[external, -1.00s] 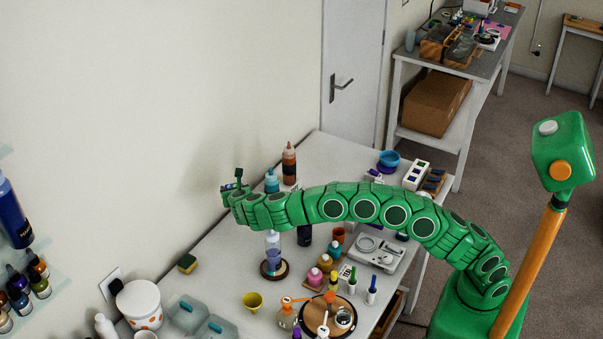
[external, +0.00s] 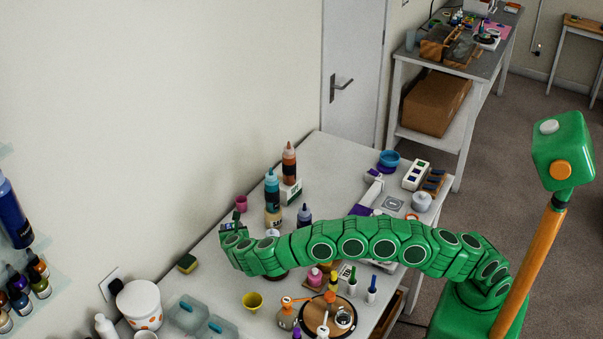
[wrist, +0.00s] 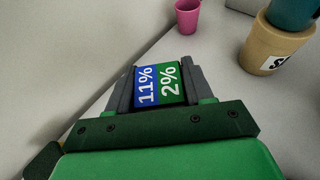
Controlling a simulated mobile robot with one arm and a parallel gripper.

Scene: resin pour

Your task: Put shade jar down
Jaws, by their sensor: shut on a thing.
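My gripper (external: 234,226) is over the back left part of the white table, near the wall. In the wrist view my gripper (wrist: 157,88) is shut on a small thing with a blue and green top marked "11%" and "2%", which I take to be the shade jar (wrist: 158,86). The jaws flank it on both sides. The jar's lower part is hidden, and I cannot tell whether it touches the table. In the external view my gripper mostly hides it.
A pink cup (wrist: 187,16) stands just beyond the gripper. A tan container (wrist: 262,47) with a teal bottle (external: 272,188) is to its right. Bare table (wrist: 232,110) shows around the jaws.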

